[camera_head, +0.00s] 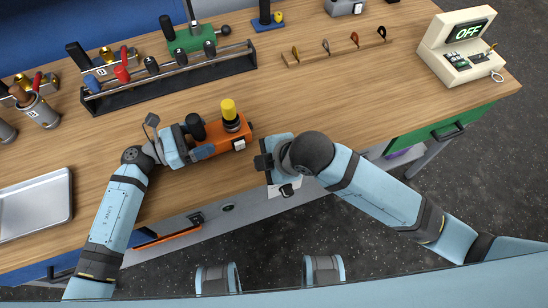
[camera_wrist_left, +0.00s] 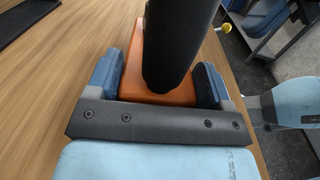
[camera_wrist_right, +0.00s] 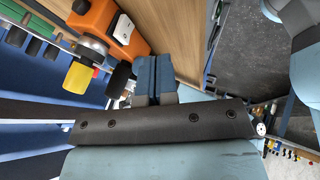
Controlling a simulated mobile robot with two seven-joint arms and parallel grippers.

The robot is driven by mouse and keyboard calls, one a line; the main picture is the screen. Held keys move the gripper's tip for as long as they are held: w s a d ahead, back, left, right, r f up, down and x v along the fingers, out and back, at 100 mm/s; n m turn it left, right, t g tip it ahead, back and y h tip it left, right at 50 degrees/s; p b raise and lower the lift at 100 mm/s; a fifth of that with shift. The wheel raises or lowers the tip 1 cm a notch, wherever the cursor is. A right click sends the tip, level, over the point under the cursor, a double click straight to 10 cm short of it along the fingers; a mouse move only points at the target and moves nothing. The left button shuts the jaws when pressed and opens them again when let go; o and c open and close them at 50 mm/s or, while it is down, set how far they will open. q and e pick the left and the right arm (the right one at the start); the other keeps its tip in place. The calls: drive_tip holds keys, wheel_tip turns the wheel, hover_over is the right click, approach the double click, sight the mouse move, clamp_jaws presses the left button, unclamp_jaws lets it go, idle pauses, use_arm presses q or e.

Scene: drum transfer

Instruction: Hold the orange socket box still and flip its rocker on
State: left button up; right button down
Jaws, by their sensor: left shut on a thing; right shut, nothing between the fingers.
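The orange socket box (camera_head: 238,136) lies on the wooden bench near its front edge. A yellow-topped plug (camera_head: 229,110) and a black upright cylinder (camera_head: 195,126) stand on it. My left gripper (camera_head: 204,139) is shut on the box's left part. In the left wrist view, its blue fingers flank the orange body (camera_wrist_left: 160,97), and the black cylinder covers much of it. My right gripper (camera_head: 264,162) is shut and empty, just right of the box and apart from it.
A black rack (camera_head: 170,78) with several tools stands behind. A metal tray (camera_head: 36,204) lies at left. A cream device (camera_head: 457,50) reading OFF stands at the back right. A strip with several small hooks (camera_head: 335,47) lies behind. The bench right of the box is clear.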

drive_tip(key=shift+s+v, duration=0.2)
drive_tip(key=shift+v, duration=2)
drive_tip(key=shift+f, duration=0.15)
